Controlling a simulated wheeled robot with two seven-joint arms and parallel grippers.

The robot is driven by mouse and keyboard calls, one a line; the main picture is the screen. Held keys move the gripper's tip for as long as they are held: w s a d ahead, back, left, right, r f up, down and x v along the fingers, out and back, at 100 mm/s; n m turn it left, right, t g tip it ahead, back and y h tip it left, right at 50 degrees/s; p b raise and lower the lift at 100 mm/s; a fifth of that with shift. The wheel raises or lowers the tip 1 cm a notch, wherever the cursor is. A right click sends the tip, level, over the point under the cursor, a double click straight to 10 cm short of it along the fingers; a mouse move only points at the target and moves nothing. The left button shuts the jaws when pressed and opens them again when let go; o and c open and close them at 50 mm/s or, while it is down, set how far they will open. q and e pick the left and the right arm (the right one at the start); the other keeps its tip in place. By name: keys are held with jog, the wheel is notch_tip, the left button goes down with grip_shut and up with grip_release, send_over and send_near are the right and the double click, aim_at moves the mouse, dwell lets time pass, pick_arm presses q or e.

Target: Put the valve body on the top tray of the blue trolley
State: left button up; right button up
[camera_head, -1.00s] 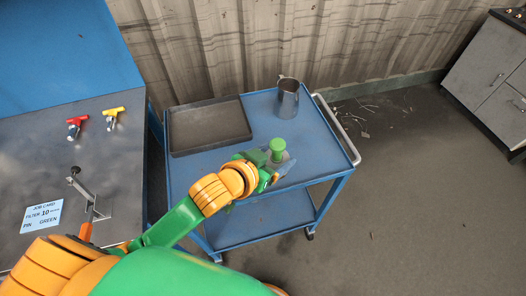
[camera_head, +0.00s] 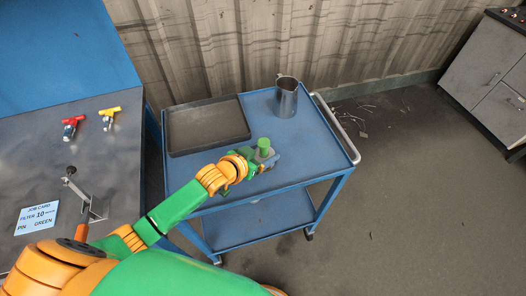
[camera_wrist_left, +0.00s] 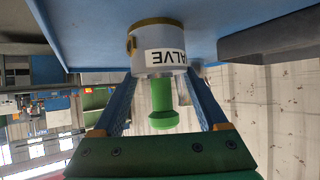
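The valve body (camera_wrist_left: 158,52) is a pale grey cylinder with a brass-coloured band, a label reading VALVE and a green knobbed pin (camera_wrist_left: 161,105). The wrist view shows it upside down. My left gripper (camera_wrist_left: 160,80) has a blue finger on each side of it and is shut on it. In the head view the green pin (camera_head: 264,146) stands upright over the front of the blue trolley's top tray (camera_head: 300,172), with my left gripper (camera_head: 262,160) at it. I cannot tell whether the valve body touches the tray. My right gripper is out of view.
A dark shallow tray (camera_head: 208,149) lies at the trolley's back left, and a metal jug (camera_head: 286,97) stands at the back. The trolley top's right front is clear. The bench at left holds a red-handled valve (camera_head: 73,123), a yellow-handled one (camera_head: 109,114) and a job card (camera_head: 37,215).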

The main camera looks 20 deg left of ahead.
pick_arm(q)
jog(key=o, duration=0.4)
jog(key=shift+c, duration=0.2)
jog(key=shift+r, duration=0.1)
jog(key=p+v, duration=0.1)
jog(key=v, duration=1.1)
jog(key=shift+p, duration=0.3)
jog(key=shift+s, duration=0.1)
